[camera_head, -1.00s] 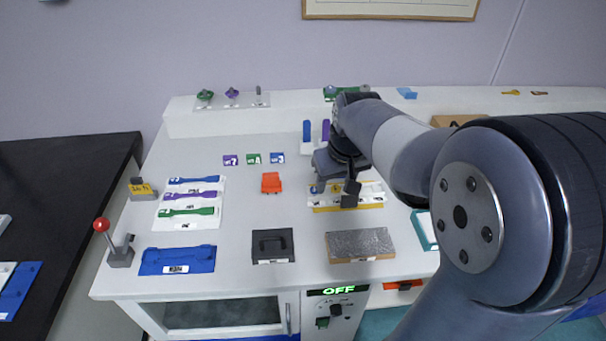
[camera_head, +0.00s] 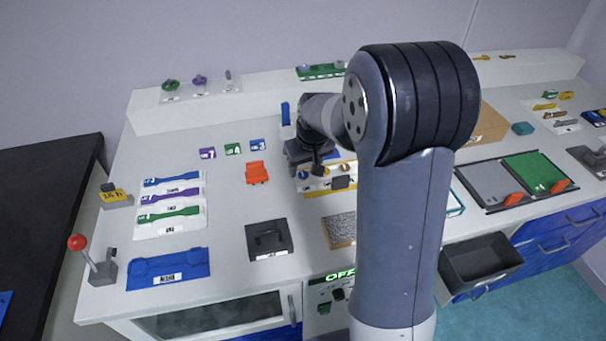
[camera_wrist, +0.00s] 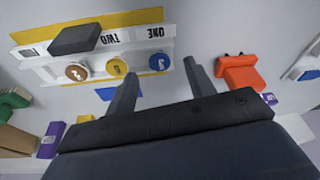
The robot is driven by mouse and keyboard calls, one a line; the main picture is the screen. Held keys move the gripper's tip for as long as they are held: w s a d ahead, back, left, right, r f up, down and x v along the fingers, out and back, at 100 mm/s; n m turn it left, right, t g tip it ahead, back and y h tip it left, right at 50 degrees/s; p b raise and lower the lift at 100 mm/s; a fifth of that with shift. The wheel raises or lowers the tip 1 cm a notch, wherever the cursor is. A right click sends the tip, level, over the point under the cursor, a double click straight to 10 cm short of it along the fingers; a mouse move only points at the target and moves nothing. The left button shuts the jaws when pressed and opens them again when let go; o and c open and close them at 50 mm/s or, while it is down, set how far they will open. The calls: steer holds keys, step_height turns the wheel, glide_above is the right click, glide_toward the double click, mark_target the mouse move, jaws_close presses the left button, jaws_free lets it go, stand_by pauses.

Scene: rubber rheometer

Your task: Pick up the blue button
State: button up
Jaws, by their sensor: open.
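The blue button (camera_wrist: 158,62) is a small round disc at the right end of a white-and-yellow board in the wrist view. A yellow button (camera_wrist: 116,66) and a brown button (camera_wrist: 77,72) sit beside it in the same row. In the head view the blue button (camera_head: 303,175) shows at the board's left end. My gripper (camera_wrist: 160,70) is open and empty. Its two fingers stand either side of the blue button in the wrist picture; their height above it is unclear. In the head view my gripper (camera_head: 318,168) is small and dark near the board.
A dark block (camera_wrist: 75,39) lies on the board near its other end. An orange piece (camera_wrist: 238,73) is close to the right finger. A black box (camera_head: 268,239) and a speckled slab (camera_head: 339,231) lie in front. My arm covers part of the table.

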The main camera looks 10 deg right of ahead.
mark_target(304, 176)
steer(key=shift+x, duration=1.35)
steer(key=c, duration=1)
step_height(304, 176, up, 10)
steer(key=shift+r, duration=0.1)
steer(key=shift+c, duration=0.2)
steer(key=o, duration=0.4)
steer(key=c, duration=0.3)
steer(key=shift+a, duration=0.1)
